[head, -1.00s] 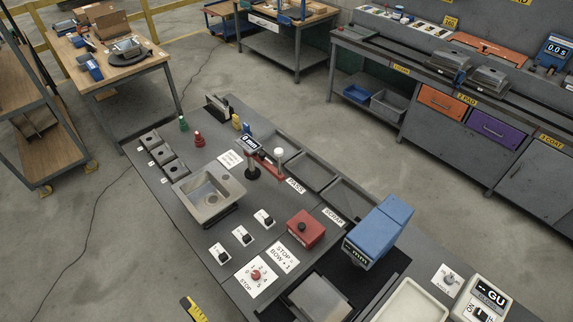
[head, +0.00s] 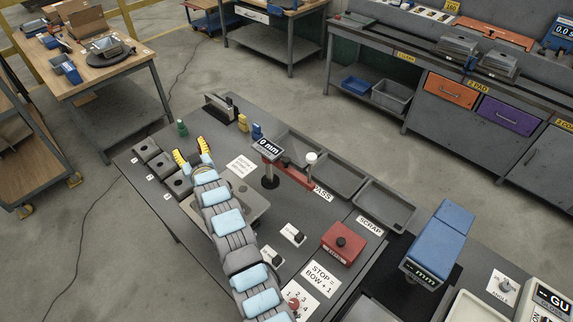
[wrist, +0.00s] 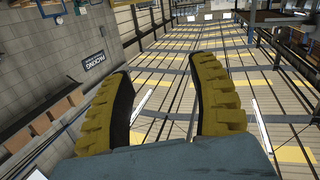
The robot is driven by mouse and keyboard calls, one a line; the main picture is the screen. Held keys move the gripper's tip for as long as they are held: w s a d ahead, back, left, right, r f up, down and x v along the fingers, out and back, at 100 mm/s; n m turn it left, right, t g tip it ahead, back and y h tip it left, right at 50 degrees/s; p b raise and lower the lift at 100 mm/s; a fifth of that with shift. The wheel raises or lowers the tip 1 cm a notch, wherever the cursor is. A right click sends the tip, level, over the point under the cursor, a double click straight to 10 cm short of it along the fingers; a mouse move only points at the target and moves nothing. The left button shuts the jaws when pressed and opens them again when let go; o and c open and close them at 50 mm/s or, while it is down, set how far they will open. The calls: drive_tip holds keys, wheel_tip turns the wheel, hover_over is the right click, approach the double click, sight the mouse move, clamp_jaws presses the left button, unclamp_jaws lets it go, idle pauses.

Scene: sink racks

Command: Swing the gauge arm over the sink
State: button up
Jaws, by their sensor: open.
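The gauge arm (head: 296,173) is a red bar on a dark post, with a "0 mm" display (head: 267,149) at its left end and a white-topped knob (head: 311,158) near its right end. It points right, away from the sink. The beige sink (head: 259,204) is to its left, largely hidden under my arm. My gripper (head: 192,152) has yellow fingers, open and empty, beyond the sink and left of the gauge. In the wrist view the open gripper (wrist: 165,95) faces the ceiling and far walls, with nothing between its fingers.
Small dark blocks (head: 162,165) line the bench's left edge. Green (head: 182,128), yellow (head: 243,123) and blue (head: 257,131) pieces stand at the back. Dark trays (head: 341,181) lie right of the gauge. A red box (head: 343,243) and blue device (head: 438,241) stand nearer the front right.

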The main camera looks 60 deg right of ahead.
drive_tip(key=s+d+f+g+b, duration=0.1)
drive_tip(key=s+d+g, duration=0.1)
drive_tip(key=d, duration=0.5)
drive_tip(key=g+y+b, duration=0.4)
drive_tip(key=g+b, duration=0.1)
drive_tip(key=g, duration=0.1)
hover_over(286, 159)
drive_tip(key=w+a, duration=0.4)
drive_tip(key=s+r+m+g+y+b, duration=0.1)
drive_tip(key=s+r+g+y+b, duration=0.15)
drive_tip(key=s, duration=0.75)
drive_tip(key=p+x, duration=0.1)
drive_tip(key=x, duration=0.6)
drive_tip(key=p+x, duration=0.1)
drive_tip(key=x, duration=0.6)
drive_tip(key=shift+d+f, duration=0.25)
drive_tip(key=shift+d, duration=0.05)
drive_tip(key=b+x, duration=0.3)
drive_tip(key=b, duration=0.1)
drive_tip(key=shift+s+b, duration=0.1)
drive_tip(key=shift+b, duration=0.2)
clamp_jaws()
